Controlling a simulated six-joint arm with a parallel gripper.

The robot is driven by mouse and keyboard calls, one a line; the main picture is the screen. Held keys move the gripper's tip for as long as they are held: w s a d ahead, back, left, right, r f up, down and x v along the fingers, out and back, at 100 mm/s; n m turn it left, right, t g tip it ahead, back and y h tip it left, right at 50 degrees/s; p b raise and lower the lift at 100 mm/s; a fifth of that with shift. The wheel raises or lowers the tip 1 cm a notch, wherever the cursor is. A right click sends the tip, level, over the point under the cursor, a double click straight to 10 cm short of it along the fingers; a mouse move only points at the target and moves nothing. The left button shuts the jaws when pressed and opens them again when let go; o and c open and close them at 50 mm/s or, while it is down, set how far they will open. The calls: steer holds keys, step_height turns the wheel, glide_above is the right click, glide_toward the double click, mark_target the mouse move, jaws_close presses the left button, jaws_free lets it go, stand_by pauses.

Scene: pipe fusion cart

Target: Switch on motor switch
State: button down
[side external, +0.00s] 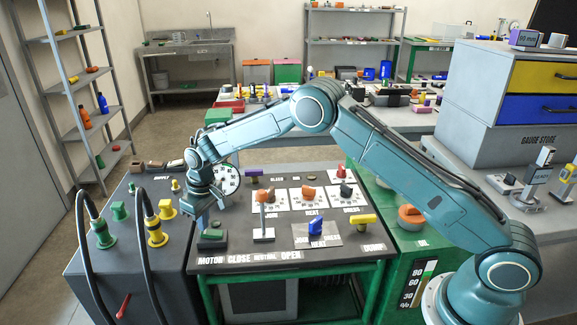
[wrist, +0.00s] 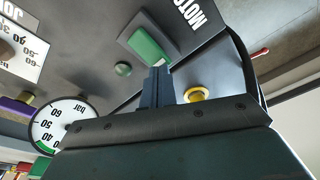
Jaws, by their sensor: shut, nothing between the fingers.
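The motor switch (side external: 212,237) is a green block on a dark base, above the MOTOR lettering at the left front of the dark panel. In the wrist view the green switch (wrist: 147,46) shows beside the upside-down lettering. My gripper (side external: 202,217) points down at the back edge of the switch, with its fingers together and empty. In the wrist view the fingertips (wrist: 158,72) reach to the near edge of the green block. I cannot tell whether they touch it. The gripper hides part of the switch's base in the side view.
A grey upright lever (side external: 263,222) stands right of the switch. Yellow fittings (side external: 155,230) with black hoses rise at the left. A blue handle (side external: 320,228) is farther right.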

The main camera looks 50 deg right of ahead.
mark_target(206, 231)
steer(key=shift+f, duration=0.75)
stand_by(0.6)
steer(key=shift+r, duration=3.55)
steer(key=shift+r, duration=0.15)
